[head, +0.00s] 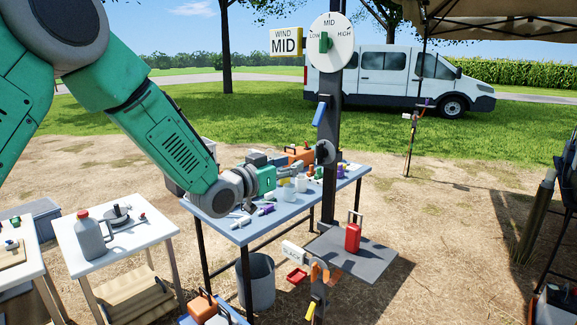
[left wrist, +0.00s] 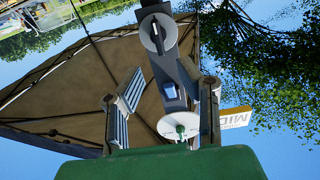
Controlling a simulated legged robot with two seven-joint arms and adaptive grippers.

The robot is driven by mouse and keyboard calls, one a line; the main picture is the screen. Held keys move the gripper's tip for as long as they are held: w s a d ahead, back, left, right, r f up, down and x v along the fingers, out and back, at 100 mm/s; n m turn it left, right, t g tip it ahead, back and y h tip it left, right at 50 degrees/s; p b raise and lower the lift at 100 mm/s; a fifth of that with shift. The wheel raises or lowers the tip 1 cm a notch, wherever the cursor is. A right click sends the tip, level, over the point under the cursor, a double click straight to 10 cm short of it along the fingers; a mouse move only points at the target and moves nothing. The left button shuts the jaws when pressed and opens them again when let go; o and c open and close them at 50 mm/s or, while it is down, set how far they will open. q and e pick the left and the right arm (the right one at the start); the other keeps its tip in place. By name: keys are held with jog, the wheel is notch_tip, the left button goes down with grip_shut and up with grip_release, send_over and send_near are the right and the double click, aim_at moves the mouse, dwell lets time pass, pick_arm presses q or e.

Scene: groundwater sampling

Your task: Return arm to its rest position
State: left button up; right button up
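My left arm comes in from the left, and its green and grey gripper (head: 292,166) is over the blue table, just left of the dark post (head: 329,115). In the left wrist view the two fingers (left wrist: 165,108) stand apart with nothing between them but the post behind. The post carries a white dial (head: 330,42) with a green pointer at MID, a blue lever (head: 320,110) and a black knob (head: 325,152). I see no contact between fingers and post. My right gripper is not in view.
A blue table (head: 250,232) with bottles and small tools lies under the left arm. A white table (head: 125,246) with a grey jug (head: 90,236) stands left. A red container (head: 353,234) sits on a grey platform (head: 370,260). A grey bin (head: 257,283) stands below.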

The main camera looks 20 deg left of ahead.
pick_arm(q)
jog(key=shift+s, duration=0.15)
jog(key=s+d+f+n+g+y+b, duration=0.1)
jog(key=s+f+g+b, duration=0.15)
jog(key=s+f, duration=0.65)
jog(key=s+f+n+g+y+b, duration=0.1)
jog(key=s+f+g, duration=0.2)
jog(key=f, duration=1.2)
jog(key=s+d+f+n+g+y+b, duration=0.1)
jog(key=s+f+g+y+b, duration=0.15)
jog(key=s+f, duration=0.6)
jog(key=s+a+f+g+y+b, duration=0.1)
jog(key=s+f+g, duration=0.3)
jog(key=s+f, duration=0.5)
jog(key=s+a+f+g+b, duration=0.2)
jog(key=s+f+g, duration=0.2)
jog(key=s+f, duration=0.5)
jog(key=s, duration=0.8)
jog(key=shift+a+n+y, duration=0.15)
jog(key=shift+n+y, duration=0.15)
jog(key=shift+y, duration=0.05)
jog(key=shift+s+f, duration=0.1)
